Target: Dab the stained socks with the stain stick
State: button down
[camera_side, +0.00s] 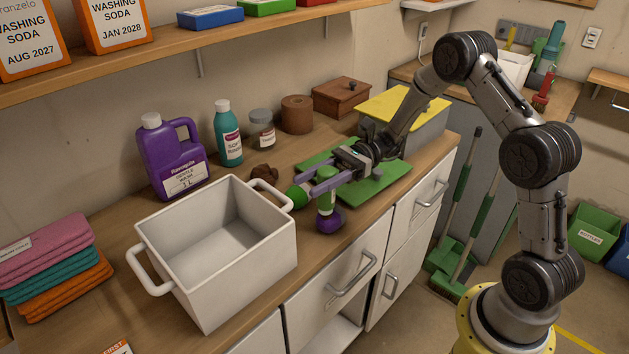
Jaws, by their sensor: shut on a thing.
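My gripper (333,179) is above the counter, just right of the white tub. It is shut on an upright green-and-purple container with a pale label (326,203), which looks like the stain stick. The purple end points down, near or on the counter; I cannot tell if it touches. A rounded green piece (298,196) shows at the left by the fingertips, and I cannot tell what it belongs to. A crumpled brown lump (263,172) lies behind the tub's handle. No socks can be clearly made out.
The white tub (268,255) is open and looks empty. Behind stand a purple jug (170,160), a teal bottle (228,135), a grey-lidded jar (262,130) and a wooden box (341,97). A green board (385,187) lies under my wrist. Folded towels (50,262) are left.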

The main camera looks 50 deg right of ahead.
jog(key=shift+f, duration=0.55)
dwell(0.9)
jog(key=shift+r, duration=0.1)
notch_tip(320, 180, up, 7)
dwell(0.8)
dwell(0.4)
